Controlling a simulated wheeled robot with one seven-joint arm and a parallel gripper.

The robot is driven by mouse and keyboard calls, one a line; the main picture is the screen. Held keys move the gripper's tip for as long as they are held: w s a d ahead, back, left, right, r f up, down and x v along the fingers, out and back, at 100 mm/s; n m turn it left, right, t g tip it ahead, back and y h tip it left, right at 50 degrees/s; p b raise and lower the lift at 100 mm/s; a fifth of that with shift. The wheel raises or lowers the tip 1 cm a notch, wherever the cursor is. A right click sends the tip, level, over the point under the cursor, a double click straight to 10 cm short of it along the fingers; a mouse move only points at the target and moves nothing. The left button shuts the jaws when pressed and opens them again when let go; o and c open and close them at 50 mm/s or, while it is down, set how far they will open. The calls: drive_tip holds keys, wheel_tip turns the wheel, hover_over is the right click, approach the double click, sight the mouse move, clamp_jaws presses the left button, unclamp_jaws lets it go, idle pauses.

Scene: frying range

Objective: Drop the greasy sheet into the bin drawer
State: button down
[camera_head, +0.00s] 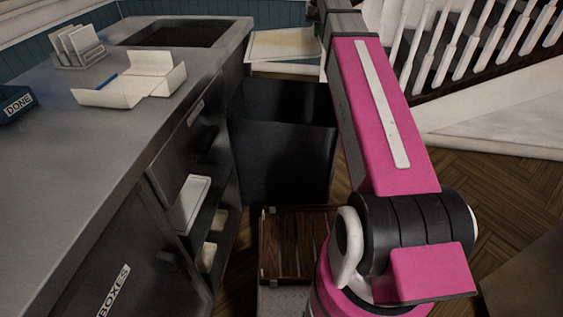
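A pale, cream-coloured sheet (285,43) lies on top of a light stack or tray beyond the end of the counter; I cannot tell whether it is greasy. A dark open-topped box or drawer (285,160) stands out from the counter's right side, below and in front of that sheet. Its inside is dark and I cannot see what it holds. No bin label is readable on it. My pink arm runs up along the right and leaves the picture at the top. My gripper is not in view.
The grey counter (110,150) fills the left, with an unfolded white carton (135,80), a rack of cards (78,45) and a blue "DONE" tray (14,103). A "BOXES" front (112,290) is below. A wooden slatted crate (292,245) sits low. Stairs (490,80) stand right.

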drive_tip(key=c, duration=1.3)
unclamp_jaws()
drive_tip(key=shift+o, duration=0.2)
wheel_tip(320, 180, up, 11)
drive_tip(key=s, duration=0.1)
drive_tip(key=shift+s+f, duration=0.15)
